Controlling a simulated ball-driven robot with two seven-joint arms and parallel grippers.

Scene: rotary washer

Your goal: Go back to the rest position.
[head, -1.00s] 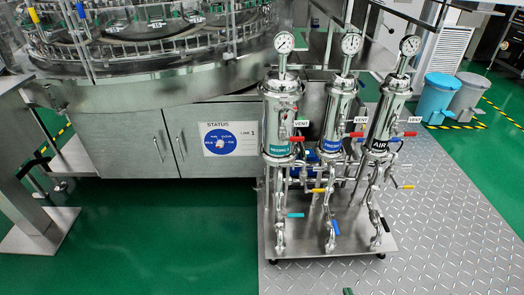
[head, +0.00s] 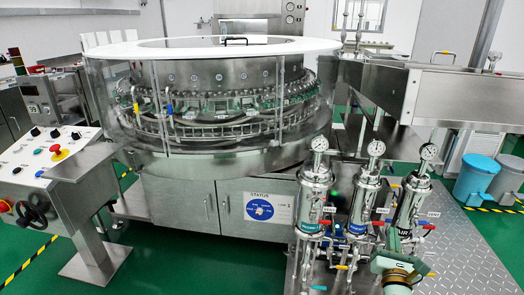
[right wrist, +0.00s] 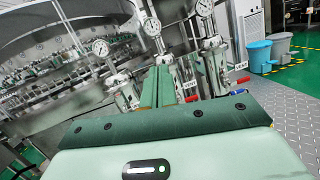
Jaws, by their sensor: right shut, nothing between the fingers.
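My right gripper (head: 393,242) is at the bottom right of the head view, in front of the right-hand filter housing (head: 412,203). In the right wrist view its two green fingers (right wrist: 160,80) lie together, shut, with nothing between them. They point toward the filter housings; contact with them cannot be told. My left gripper is not in view.
The round washer (head: 215,155) fills the middle. Three steel filter housings with gauges and coloured valve handles stand at the lower right, one a left housing (head: 314,200). A control panel (head: 45,160) is at left. Bins (head: 475,178) stand at far right.

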